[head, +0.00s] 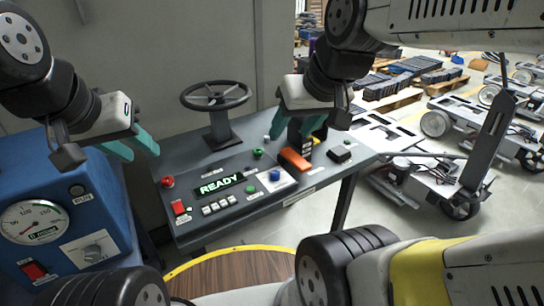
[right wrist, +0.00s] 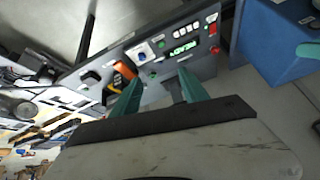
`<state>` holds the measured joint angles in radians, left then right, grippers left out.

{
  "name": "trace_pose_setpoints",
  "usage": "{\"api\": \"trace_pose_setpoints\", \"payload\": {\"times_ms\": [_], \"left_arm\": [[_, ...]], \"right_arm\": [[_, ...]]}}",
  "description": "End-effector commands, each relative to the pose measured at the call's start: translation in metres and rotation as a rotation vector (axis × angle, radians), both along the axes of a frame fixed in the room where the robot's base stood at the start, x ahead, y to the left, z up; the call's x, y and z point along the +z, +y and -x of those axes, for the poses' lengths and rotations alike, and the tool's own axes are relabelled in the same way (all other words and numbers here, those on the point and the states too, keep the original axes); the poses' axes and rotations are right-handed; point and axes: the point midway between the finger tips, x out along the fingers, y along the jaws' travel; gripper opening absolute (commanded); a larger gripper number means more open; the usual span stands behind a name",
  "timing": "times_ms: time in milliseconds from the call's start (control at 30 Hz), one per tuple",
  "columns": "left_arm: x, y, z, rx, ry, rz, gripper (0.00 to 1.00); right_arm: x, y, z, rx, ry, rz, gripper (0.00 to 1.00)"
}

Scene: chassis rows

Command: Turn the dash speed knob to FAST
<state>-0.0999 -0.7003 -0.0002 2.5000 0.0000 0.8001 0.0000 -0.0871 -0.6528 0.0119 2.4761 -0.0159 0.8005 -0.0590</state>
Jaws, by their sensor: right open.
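The dash console (head: 225,215) carries a blue knob (head: 275,175) on a white plate; its small markings are too small to read. The knob also shows in the right wrist view (right wrist: 143,56), beyond my fingers. My right gripper (head: 298,130) is open and empty above the back right of the console, behind the orange handle and apart from the knob. In the right wrist view its two teal fingers (right wrist: 160,77) point toward the console. My left gripper (head: 143,155) is open and empty, above the gap between the blue cabinet and the console.
The console holds a lit READY display (head: 219,184), a red button (head: 167,182), an orange handle (head: 295,158), a black block (head: 340,153) and a steering wheel (head: 215,96). A blue cabinet (head: 70,190) with a gauge and grey knob (head: 92,252) stands left. Chassis (head: 425,180) stand right.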

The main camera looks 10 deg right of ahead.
Motion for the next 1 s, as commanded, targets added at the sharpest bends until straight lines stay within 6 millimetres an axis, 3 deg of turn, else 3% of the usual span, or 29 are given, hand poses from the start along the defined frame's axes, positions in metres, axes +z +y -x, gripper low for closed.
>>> {"api": "trace_pose_setpoints", "payload": {"times_ms": [267,567,767,1000], "left_arm": [[0.0,0.0,0.0,0.0,0.0,0.0,0.36],[0.0,0.0,0.0,0.0,0.0,0.0,0.36],[0.0,0.0,0.0,0.0,0.0,0.0,0.36],[0.0,0.0,0.0,0.0,0.0,0.0,0.36]], "right_arm": [[-0.005,-0.005,-0.025,0.135,0.033,0.124,0.52],[-0.027,-0.011,-0.075,0.435,0.107,0.329,0.52],[-0.069,-0.017,-0.134,0.819,0.19,0.492,0.52],[-0.147,-0.021,-0.197,1.331,0.242,0.586,0.52]]}}
